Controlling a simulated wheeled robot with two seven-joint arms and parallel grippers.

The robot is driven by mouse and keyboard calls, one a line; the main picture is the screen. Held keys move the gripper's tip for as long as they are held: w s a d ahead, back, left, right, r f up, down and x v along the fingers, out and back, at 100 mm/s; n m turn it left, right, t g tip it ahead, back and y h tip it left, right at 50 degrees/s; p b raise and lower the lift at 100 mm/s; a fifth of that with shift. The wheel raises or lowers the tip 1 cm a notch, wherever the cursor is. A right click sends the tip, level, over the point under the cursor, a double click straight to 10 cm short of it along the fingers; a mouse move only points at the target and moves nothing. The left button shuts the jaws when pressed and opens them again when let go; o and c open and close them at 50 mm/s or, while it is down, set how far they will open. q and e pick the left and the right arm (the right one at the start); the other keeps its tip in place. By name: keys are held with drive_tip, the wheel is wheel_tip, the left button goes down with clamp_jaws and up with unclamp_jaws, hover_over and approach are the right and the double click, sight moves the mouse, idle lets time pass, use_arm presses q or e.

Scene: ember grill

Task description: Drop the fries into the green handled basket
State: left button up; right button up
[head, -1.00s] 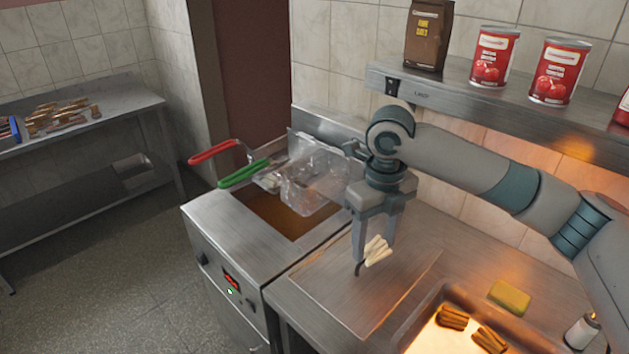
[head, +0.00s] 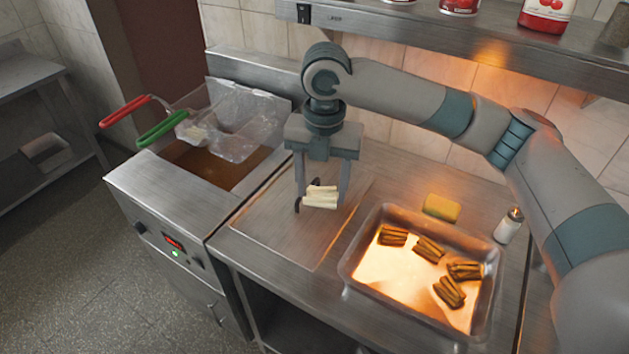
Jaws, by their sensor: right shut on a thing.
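My right gripper (head: 322,195) is shut on a bundle of pale fries (head: 321,198). It holds them over the steel counter to the right of the fryer. The green handled basket (head: 162,129) hangs at the fryer, with its green handle pointing to the left. Its wire mesh (head: 238,140) is see-through and overlaps a second basket with a red handle (head: 125,111), so which mesh belongs to which is hard to tell. Something pale lies inside the mesh near the green handle. My left gripper is not in view.
The fryer (head: 170,188) has brown oil in its well. A lit metal tray (head: 364,276) with several bundles of browned fries stands on the counter. A yellow sponge (head: 442,207) and a shaker (head: 508,226) lie beyond it. A shelf (head: 400,27) with cans runs above.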

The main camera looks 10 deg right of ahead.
sight(334, 201)
drive_tip(key=m, duration=0.2)
drive_tip(key=s+m, duration=0.1)
drive_tip(key=shift+d+f, duration=0.3)
drive_tip(key=shift+d, duration=0.05)
drive_tip(key=m, duration=0.1)
drive_tip(key=s+m+b, duration=0.1)
drive_tip(key=m, duration=0.1)
drive_tip(key=d+m, duration=0.1)
drive_tip(key=m, duration=0.1)
drive_tip(key=shift+s+f, duration=0.25)
drive_tip(key=shift+f, duration=0.1)
drive_tip(key=s+d+f+m+b, duration=0.1)
drive_tip(key=s+d+m, duration=0.1)
drive_tip(key=m, duration=0.9)
drive_tip(key=s+d+f+m+b, duration=0.2)
drive_tip(key=s+m, duration=0.2)
drive_tip(key=m, duration=0.7)
drive_tip(key=shift+s+d+m+b, duration=0.25)
drive_tip(key=shift+s+m+b, duration=0.05)
drive_tip(key=shift+s, duration=0.1)
drive_tip(key=shift+r, duration=0.1)
